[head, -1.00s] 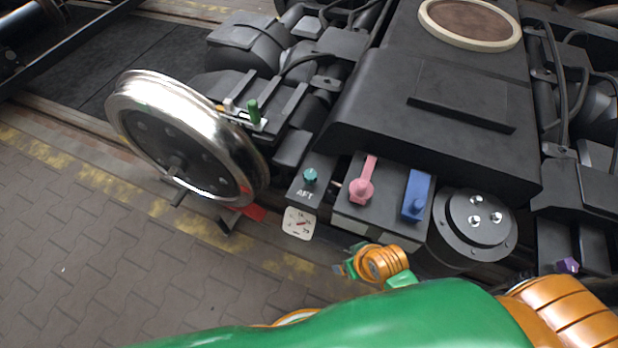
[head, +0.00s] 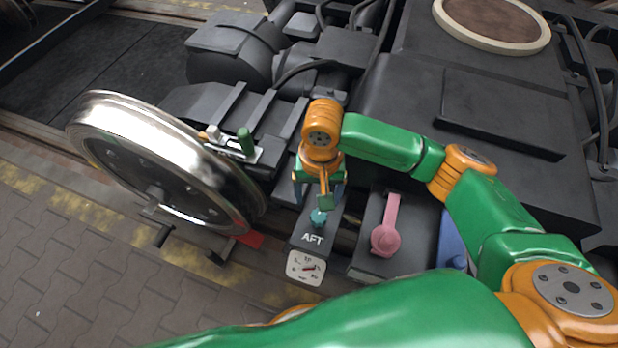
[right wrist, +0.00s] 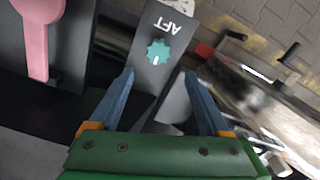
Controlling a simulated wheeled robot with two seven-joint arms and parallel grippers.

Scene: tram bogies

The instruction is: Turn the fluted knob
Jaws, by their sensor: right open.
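The fluted knob is a small teal knob (head: 318,218) on a dark grey box marked AFT, with a white dial gauge (head: 306,268) with a red needle below it. The knob also shows in the right wrist view (right wrist: 158,52), its scalloped rim and a pale mark facing the camera. My right gripper (head: 322,192) hangs just behind the knob in the head view. In the right wrist view its two blue fingers (right wrist: 168,98) are spread wide and empty, with the knob beyond their tips and not between them. My left gripper is not in view.
A pink lever (head: 386,238) and a blue handle (head: 452,240) sit on a box to the right. Dark bogie housings crowd the back; the paved floor at left is clear.

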